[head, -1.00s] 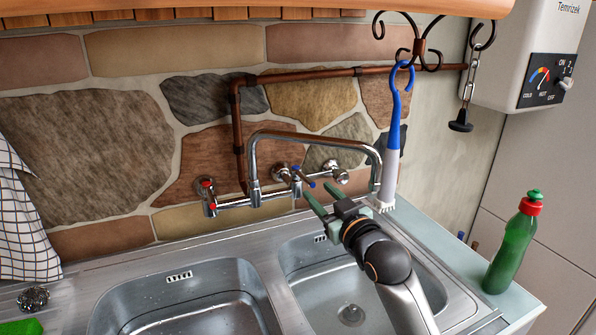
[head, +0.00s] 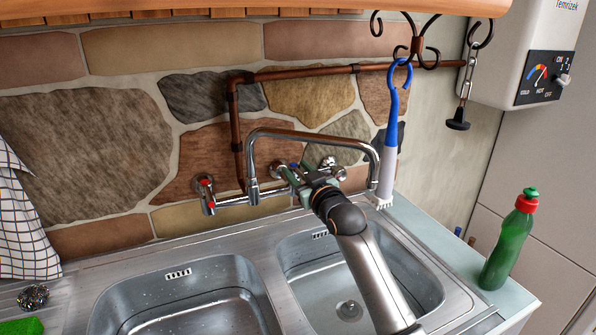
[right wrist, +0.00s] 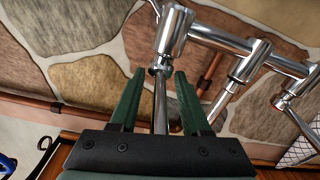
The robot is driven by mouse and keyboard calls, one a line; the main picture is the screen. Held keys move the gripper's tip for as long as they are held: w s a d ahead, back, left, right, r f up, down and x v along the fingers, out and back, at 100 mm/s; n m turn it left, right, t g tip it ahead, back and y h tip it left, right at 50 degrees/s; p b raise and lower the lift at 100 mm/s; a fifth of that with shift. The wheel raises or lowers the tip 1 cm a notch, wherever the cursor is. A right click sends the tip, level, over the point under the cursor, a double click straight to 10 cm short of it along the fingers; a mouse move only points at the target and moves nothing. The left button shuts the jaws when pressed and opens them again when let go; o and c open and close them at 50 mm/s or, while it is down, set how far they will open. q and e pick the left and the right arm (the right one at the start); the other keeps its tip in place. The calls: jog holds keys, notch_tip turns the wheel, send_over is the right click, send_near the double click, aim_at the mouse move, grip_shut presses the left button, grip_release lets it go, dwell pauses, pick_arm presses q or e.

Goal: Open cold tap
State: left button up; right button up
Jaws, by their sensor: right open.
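The chrome mixer tap (head: 228,201) is fixed to the stone wall behind the sink. Its cold tap (head: 295,166), with a blue mark, is mostly hidden by my right gripper (head: 292,172). In the right wrist view, the green fingers of my right gripper (right wrist: 160,76) are open. They stand on either side of a thin chrome lever (right wrist: 160,100) below a chrome valve body (right wrist: 173,36). I cannot tell whether a finger touches the lever. The red-marked hot tap (head: 208,192) is at the left end of the mixer. My left gripper is not in view.
The curved spout (head: 315,134) arches close to my right gripper. A blue and white brush (head: 390,145) hangs just right of it. A green bottle (head: 509,245) stands on the right counter edge. A double steel sink (head: 180,300) lies below.

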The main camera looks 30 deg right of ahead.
grip_shut()
dwell(1.4)
